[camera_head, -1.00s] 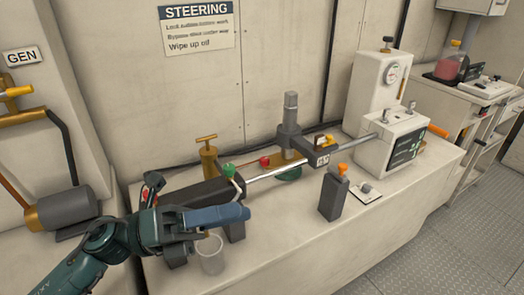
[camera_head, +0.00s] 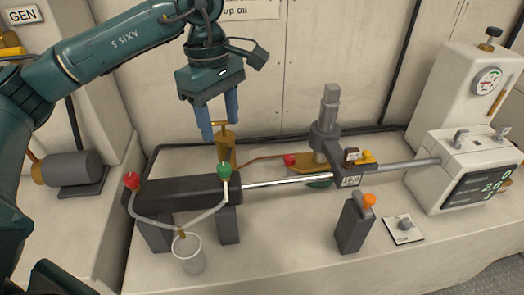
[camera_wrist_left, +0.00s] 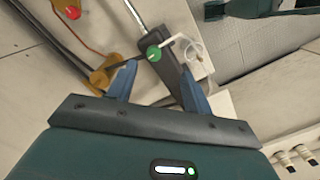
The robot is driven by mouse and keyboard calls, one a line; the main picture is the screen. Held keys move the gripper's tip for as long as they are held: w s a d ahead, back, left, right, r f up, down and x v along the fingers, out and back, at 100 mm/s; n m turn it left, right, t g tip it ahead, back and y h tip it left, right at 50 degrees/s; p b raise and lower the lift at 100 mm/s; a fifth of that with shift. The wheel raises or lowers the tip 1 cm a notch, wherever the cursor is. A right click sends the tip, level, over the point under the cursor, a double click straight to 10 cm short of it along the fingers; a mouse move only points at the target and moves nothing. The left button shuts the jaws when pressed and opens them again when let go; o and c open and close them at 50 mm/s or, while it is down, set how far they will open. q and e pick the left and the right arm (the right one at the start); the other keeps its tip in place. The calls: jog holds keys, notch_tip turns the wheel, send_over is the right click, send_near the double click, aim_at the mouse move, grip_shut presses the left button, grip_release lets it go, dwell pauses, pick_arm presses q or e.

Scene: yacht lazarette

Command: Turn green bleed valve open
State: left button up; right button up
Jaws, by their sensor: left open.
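The green bleed valve (camera_head: 224,170) is a small green knob on the right end of the dark cylinder (camera_head: 180,194). In the left wrist view the green knob (camera_wrist_left: 153,53) lies ahead of the fingers, toward the middle. My left gripper (camera_head: 219,128) is open and empty, pointing down above and behind the cylinder, in front of the brass T-handle fitting (camera_head: 226,150). In the left wrist view its blue fingers (camera_wrist_left: 158,75) are spread apart. It does not touch the green knob. My right gripper is not seen.
A red knob (camera_head: 131,181) sits at the cylinder's left end. Clear tubes lead to a clear cup (camera_head: 188,254) in front. A steel rod (camera_head: 290,181) runs right to a white unit (camera_head: 463,172). A dark block with an orange knob (camera_head: 355,222) stands front right.

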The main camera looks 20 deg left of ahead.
aim_at(223, 166)
pick_arm(q)
jog(key=shift+y, duration=0.4)
jog(key=f, duration=0.3)
jog(key=f+p, duration=0.1)
jog(key=f, duration=0.3)
jog(key=w+a+f, duration=0.1)
jog(key=f, duration=0.3)
jog(key=shift+a+f, duration=0.1)
jog(key=shift+f, duration=0.4)
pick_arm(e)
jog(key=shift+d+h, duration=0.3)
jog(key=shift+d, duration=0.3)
pick_arm(q)
jog(key=c, duration=1)
jog(key=shift+o, duration=0.2)
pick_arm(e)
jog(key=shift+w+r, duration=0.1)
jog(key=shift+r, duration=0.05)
